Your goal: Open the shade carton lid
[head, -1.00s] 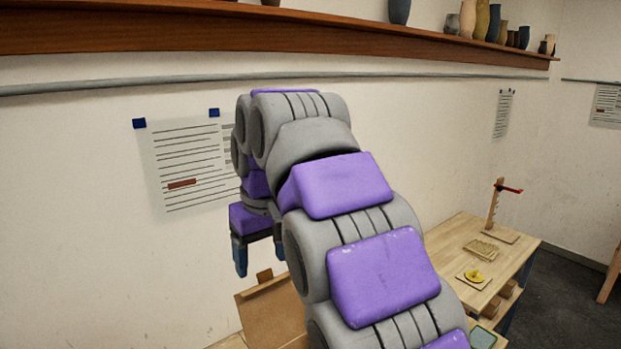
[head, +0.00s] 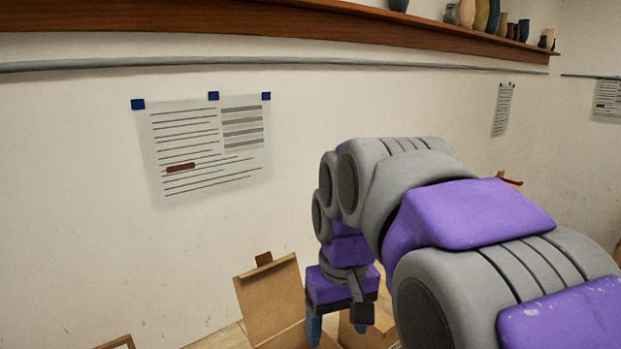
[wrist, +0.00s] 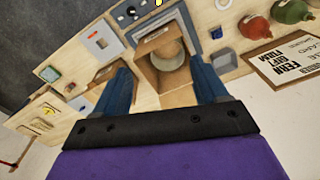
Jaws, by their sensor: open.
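A brown cardboard carton with its lid (head: 270,298) standing raised shows at the bottom of the head view. A small tab sticks up from the lid's top edge. In the wrist view an open carton (wrist: 150,78) with a grey round thing (wrist: 167,56) inside lies between my fingers. I cannot tell for sure that this is the shade carton. My gripper (wrist: 158,64) is open and empty, its blue fingers apart on either side of the carton. In the head view my gripper (head: 328,326) points down just right of the raised lid; its fingertips are partly hidden.
More brown cardboard (head: 370,330) shows right of my gripper. The wrist view shows the wooden table with a black-lettered sign (wrist: 285,62), red (wrist: 255,28) and green (wrist: 290,11) round things, and several small parts at left. My arm hides much of the table.

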